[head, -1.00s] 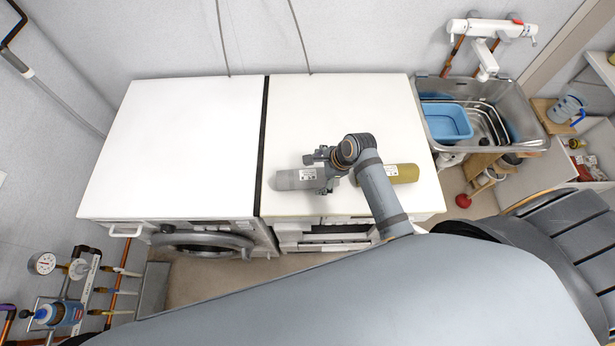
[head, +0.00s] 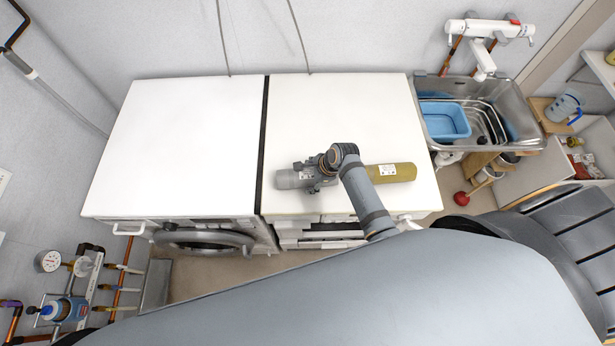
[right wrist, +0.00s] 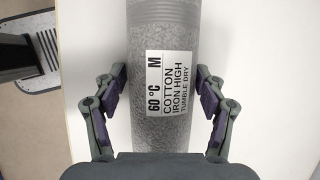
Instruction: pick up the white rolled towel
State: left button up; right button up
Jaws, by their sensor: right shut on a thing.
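A rolled towel (head: 288,180) lies on the white right-hand machine top; it looks pale speckled grey rather than pure white. In the right wrist view the towel (right wrist: 164,30) runs up the picture and bears a white label reading "60 °C M, cotton, iron high, tumble dry". My right gripper (head: 316,172) is over the towel's right part in the head view. The towel's end nearest the palm is hidden. My left gripper is not in view.
An olive-yellow roll (head: 402,172) with a white label lies just right of the gripper, partly behind my arm. A steel sink (head: 515,105) with a blue basin (head: 445,120) stands to the right. The left machine top (head: 180,145) is bare.

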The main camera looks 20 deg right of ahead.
jog(key=c, duration=0.4)
jog(key=shift+c, duration=0.2)
jog(key=shift+r+b, duration=0.35)
jog(key=shift+r, duration=0.15)
jog(key=v, duration=0.3)
jog(key=d+b+v, duration=0.1)
jog(key=v, duration=0.1)
jog(key=b+v, duration=0.1)
jog(key=v, duration=0.2)
jog(key=shift+w+d, duration=0.1)
jog(key=shift+d, duration=0.35)
jog(key=s+d+r, duration=0.4)
jog(key=d, duration=0.4)
jog(key=shift+r, duration=0.35)
